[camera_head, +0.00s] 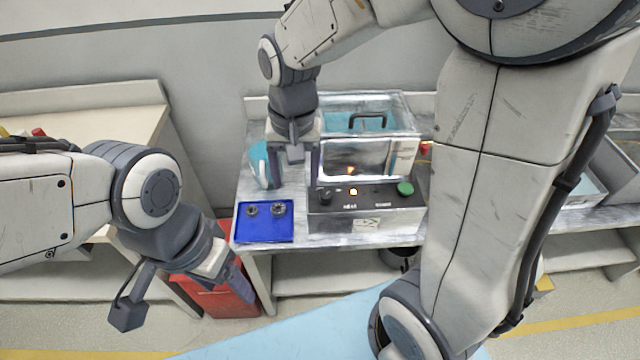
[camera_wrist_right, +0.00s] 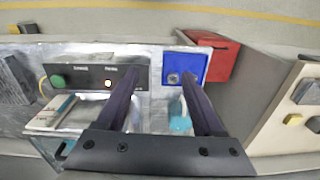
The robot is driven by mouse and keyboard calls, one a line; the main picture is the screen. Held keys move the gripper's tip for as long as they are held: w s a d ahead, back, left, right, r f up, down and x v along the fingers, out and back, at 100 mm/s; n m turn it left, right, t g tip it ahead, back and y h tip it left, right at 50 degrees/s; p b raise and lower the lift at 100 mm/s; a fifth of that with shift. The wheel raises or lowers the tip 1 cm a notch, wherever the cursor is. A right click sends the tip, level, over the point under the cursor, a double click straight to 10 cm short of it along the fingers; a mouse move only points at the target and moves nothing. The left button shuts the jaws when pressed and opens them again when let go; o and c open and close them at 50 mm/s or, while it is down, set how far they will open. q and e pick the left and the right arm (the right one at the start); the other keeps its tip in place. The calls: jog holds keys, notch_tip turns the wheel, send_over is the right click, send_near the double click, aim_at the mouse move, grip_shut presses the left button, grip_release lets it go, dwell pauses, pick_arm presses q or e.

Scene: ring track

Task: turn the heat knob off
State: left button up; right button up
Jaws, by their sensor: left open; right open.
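The dark heat knob (camera_head: 325,194) is on the top left of the grey control box (camera_head: 365,222), left of a lit amber lamp (camera_head: 353,191) and a green button (camera_head: 405,188). In the right wrist view the lamp (camera_wrist_right: 108,83) and green button (camera_wrist_right: 57,82) show, but a finger seems to hide the knob. My right gripper (camera_head: 296,178) points down, open and empty, behind and left of the knob; in its wrist view its fingertips (camera_wrist_right: 161,76) are apart. My left gripper (camera_head: 184,302) is open and empty, low at the left, away from the bench.
A blue tray (camera_head: 264,234) with two small round parts lies left of the control box. A clear-fronted chamber (camera_head: 350,160) with a glow inside stands behind it. A teal object (camera_head: 259,168) is beside the right gripper. A red bin (camera_head: 222,298) stands below.

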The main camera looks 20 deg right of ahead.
aim_at(325, 194)
jog(key=w+d+f+m+b, duration=0.2)
jog(key=w+d+f+m, duration=0.5)
jog(key=w+d, duration=0.15)
pick_arm(q)
jog(key=f, duration=0.3)
jog(key=shift+d+f, duration=0.2)
pick_arm(e)
jog(key=shift+n, duration=0.3)
jog(key=f, duration=0.6)
jog(key=s+f, duration=0.1)
jog(key=f, duration=0.2)
jog(key=shift+d+f, duration=0.2)
jog(key=shift+c, duration=0.3)
grip_shut()
